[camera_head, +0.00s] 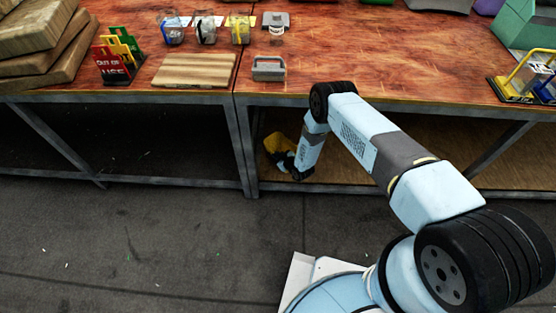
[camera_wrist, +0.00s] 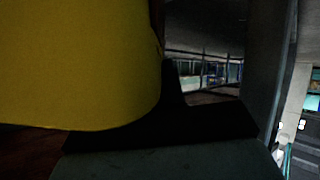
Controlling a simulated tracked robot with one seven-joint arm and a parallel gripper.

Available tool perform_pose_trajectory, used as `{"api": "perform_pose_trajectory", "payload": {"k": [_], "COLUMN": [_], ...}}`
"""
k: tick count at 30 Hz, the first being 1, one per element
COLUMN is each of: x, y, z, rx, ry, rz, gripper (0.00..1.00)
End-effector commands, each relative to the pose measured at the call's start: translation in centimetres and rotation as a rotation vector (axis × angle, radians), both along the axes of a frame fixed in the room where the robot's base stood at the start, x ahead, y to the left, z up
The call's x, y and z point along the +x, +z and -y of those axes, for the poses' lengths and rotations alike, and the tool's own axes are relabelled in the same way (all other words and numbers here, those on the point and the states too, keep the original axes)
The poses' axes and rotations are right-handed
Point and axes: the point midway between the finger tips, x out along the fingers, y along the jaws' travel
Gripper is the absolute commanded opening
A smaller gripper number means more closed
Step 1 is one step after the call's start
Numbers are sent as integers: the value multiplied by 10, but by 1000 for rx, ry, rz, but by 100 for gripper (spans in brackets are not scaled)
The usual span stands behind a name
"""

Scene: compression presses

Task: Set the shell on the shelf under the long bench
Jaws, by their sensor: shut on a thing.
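The shell is the yellow thing (camera_head: 279,146) at the end of my arm in the head view. It fills the upper left of the wrist view (camera_wrist: 70,65), close to the camera. My gripper (camera_head: 287,160) is shut on it, under the tabletop of the long bench (camera_head: 395,60) and just above or at the wooden lower shelf (camera_head: 350,150). I cannot tell whether the shell touches the shelf. The fingertips are mostly hidden by the wrist in the head view, and a dark finger (camera_wrist: 170,115) shows beside the shell in the wrist view.
A metal bench leg (camera_head: 240,145) stands just left of my gripper, with a low front rail (camera_head: 350,189) along the shelf. The shelf to the right looks clear. On the tabletop are a grey handled block (camera_head: 268,68), a striped board (camera_head: 195,70) and several cups.

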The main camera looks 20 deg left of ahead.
Motion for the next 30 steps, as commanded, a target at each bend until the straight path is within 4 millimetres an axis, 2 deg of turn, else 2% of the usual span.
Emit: {"api": "perform_pose_trajectory", "payload": {"k": [4, 12, 23, 24, 30], "x": [6, 6, 6, 6, 6], "y": [-7, -34, -37, -37, -37], "z": [-1, -1, 0, 0, 1], "rx": [0, 0, 0, -1, -1], "ry": [0, 0, -2, -2, -2], "rz": [0, 2, 0, 0, 0], "gripper": [0, 0, 0, 11, 30]}}
